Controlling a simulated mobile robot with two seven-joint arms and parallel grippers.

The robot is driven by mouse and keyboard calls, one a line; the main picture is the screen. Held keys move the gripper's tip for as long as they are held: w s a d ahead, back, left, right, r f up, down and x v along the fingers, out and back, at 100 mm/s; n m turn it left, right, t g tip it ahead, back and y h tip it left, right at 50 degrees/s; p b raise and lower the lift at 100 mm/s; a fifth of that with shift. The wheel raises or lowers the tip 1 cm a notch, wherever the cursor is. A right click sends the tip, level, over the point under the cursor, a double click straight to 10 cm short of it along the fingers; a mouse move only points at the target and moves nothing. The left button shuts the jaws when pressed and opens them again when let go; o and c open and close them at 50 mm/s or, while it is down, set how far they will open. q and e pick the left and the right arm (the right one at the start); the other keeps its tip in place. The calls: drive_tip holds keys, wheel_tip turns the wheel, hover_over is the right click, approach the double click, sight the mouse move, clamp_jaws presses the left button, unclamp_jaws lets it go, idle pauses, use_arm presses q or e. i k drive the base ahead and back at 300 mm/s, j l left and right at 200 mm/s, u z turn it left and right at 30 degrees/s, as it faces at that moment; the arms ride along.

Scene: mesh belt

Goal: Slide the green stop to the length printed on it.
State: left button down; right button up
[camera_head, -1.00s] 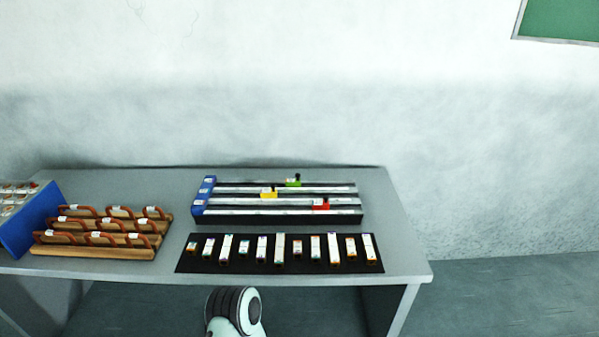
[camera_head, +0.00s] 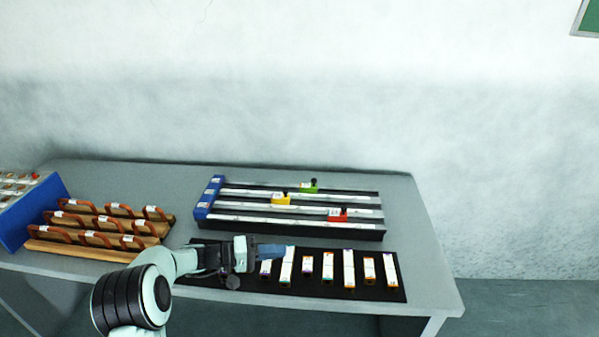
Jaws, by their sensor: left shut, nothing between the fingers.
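The green stop (camera_head: 309,188) sits on the rearmost rail of the rail fixture (camera_head: 300,229), right of the rail's middle. A dark knob stands on it; its print is too small to read. A yellow stop (camera_head: 281,200) is on the middle rail and a red stop (camera_head: 337,215) on the front rail. A blue end block (camera_head: 208,198) closes the left end of the rails. My left gripper (camera_head: 275,251) is shut and empty, over the black mat in front of the fixture, apart from the green stop. My right gripper is not in view.
Several labelled blocks (camera_head: 349,268) stand on the black mat (camera_head: 393,293); my left arm hides some. A wooden rack (camera_head: 95,254) with brown handles and a blue bin (camera_head: 38,208) are at the left. The grey table (camera_head: 416,230) is clear at the right.

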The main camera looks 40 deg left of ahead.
sight(304, 188)
drive_tip(key=i+j, duration=0.3)
drive_tip(key=j, duration=0.15)
drive_tip(key=i+j, duration=0.25)
drive_tip(key=j, duration=0.15)
drive_tip(key=i+j, duration=0.3)
drive_tip(key=j, duration=0.15)
